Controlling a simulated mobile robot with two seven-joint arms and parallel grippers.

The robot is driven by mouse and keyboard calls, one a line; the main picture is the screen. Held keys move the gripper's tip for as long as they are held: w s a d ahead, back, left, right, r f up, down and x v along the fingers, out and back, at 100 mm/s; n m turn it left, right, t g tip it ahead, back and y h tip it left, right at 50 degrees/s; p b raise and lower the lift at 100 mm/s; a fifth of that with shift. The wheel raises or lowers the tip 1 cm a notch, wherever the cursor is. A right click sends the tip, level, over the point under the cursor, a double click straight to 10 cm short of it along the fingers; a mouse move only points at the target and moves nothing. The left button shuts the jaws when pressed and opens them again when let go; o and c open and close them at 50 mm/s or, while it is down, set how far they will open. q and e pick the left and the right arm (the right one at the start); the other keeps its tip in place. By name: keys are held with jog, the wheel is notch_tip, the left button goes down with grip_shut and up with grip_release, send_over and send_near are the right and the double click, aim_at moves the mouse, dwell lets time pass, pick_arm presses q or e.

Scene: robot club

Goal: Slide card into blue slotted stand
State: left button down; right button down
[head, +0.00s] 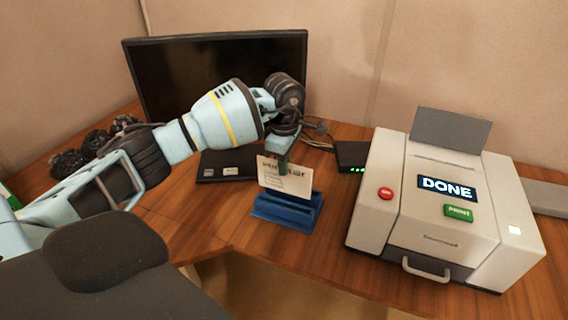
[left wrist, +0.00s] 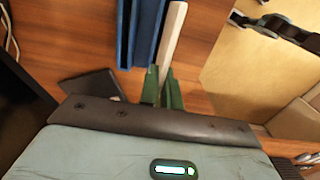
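The white printed card (head: 297,182) is held upright by my left gripper (head: 283,167), whose green fingers are shut on its upper edge. The blue slotted stand (head: 286,213) is on the wooden desk. In the head view the card's lower edge overlaps the stand's top. In the left wrist view the card (left wrist: 173,36) shows edge-on between the green fingers (left wrist: 162,88), beside the blue stand (left wrist: 139,32). A narrow gap separates them there, so the card looks outside the slots. My right gripper is not in view.
A white printer (head: 440,210) with a "DONE" screen stands to the right. A black monitor (head: 180,75) is behind my arm. A flat black device (head: 228,168) and a small black box with green lights (head: 353,155) lie near the stand. The desk's front edge is close to the stand.

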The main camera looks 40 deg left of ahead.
aim_at(284, 187)
pick_arm(q)
jog(key=shift+f+b, duration=0.3)
jog(key=shift+f, duration=0.5)
jog(key=shift+f+b, duration=0.55)
jog(key=shift+f, duration=0.55)
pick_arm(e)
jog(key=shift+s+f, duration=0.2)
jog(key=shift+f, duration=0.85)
pick_arm(q)
jog(key=shift+f, duration=0.15)
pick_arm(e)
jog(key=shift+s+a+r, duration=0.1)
pick_arm(q)
jog(key=shift+f, duration=0.15)
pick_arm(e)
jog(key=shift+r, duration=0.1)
